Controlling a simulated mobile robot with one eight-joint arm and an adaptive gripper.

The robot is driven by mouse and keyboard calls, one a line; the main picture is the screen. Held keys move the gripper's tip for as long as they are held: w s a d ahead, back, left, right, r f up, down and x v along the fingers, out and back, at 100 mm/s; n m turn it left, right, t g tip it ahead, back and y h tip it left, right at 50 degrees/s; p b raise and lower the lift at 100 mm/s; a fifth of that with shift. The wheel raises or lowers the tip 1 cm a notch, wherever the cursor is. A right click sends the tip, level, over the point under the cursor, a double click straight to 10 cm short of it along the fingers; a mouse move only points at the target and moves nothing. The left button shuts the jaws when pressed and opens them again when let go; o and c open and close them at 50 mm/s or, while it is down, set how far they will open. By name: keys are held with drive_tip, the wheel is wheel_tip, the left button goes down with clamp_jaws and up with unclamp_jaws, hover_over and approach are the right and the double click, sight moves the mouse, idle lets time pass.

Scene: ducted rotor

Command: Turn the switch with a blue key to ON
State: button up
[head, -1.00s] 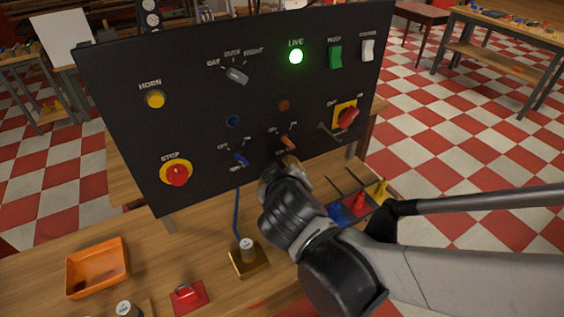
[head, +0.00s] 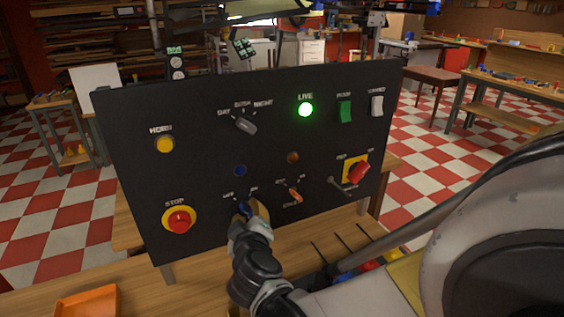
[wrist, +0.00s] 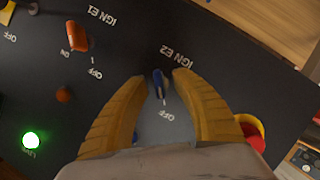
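The blue key (head: 245,207) is in the switch labelled IGN E2, low on the black panel (head: 200,115). In the wrist view the blue key (wrist: 158,84) sits between the two tan fingertips of my gripper (wrist: 160,80), which are open on either side with a small gap. The OFF label shows below the key there; its ON mark is hidden behind a finger. In the head view my gripper (head: 250,216) covers part of the key and switch, so the key's exact position is hard to tell.
An orange key switch (head: 295,194) is beside it, and a red STOP button (head: 179,221) is on the other side. A red rotary switch (head: 359,172) is farther right. The green LIVE lamp (head: 305,109) is lit; the blue lamp (head: 240,170) looks dark. An orange tray (head: 88,303) stands in front.

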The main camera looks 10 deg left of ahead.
drive_tip(key=shift+w+a+f, duration=0.1)
drive_tip(key=shift+w, duration=0.35)
drive_tip(key=shift+c, duration=0.5)
clamp_jaws()
